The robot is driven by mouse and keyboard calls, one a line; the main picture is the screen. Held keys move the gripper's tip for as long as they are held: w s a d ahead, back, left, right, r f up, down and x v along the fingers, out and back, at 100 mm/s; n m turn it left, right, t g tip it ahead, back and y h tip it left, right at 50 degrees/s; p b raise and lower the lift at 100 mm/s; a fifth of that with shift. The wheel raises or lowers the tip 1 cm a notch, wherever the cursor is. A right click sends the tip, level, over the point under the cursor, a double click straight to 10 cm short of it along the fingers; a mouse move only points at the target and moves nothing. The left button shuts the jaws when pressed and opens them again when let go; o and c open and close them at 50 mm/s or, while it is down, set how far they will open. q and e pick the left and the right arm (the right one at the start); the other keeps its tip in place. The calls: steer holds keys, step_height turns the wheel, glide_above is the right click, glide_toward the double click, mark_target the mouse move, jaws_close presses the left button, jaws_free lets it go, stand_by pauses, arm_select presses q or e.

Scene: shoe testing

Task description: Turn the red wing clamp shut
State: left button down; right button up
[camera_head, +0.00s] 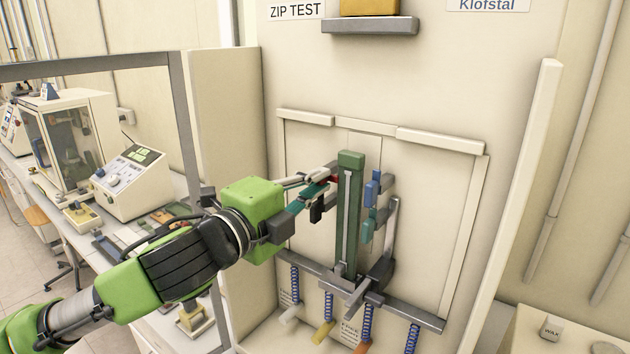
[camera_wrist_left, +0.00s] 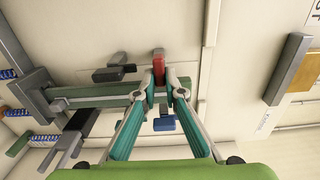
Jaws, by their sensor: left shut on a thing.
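The red wing clamp (camera_head: 334,180) is a small red piece on the left side of the upright green post (camera_head: 350,165). It is mostly hidden by my left gripper (camera_head: 326,178), which reaches in from the left. In the left wrist view the red wing clamp (camera_wrist_left: 158,66) stands between the fingertips of my left gripper (camera_wrist_left: 164,90), which is shut on it. A black clamp (camera_head: 316,211) sits just below the gripper. A blue clamp (camera_head: 372,190) and a teal clamp (camera_head: 367,228) are on the post's right side. My right gripper is not in view.
A grey crossbar (camera_head: 415,313) with several blue springs runs below the post, with a dark lever (camera_head: 380,268) at its foot. A grey shelf (camera_head: 370,26) juts out above. A bench with instruments (camera_head: 135,183) stands at the left, beside my arm.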

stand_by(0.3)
arm_select(q)
steer(key=c, duration=2.1)
jaws_free()
steer(key=shift+c, duration=0.2)
steer(key=v, duration=1.2)
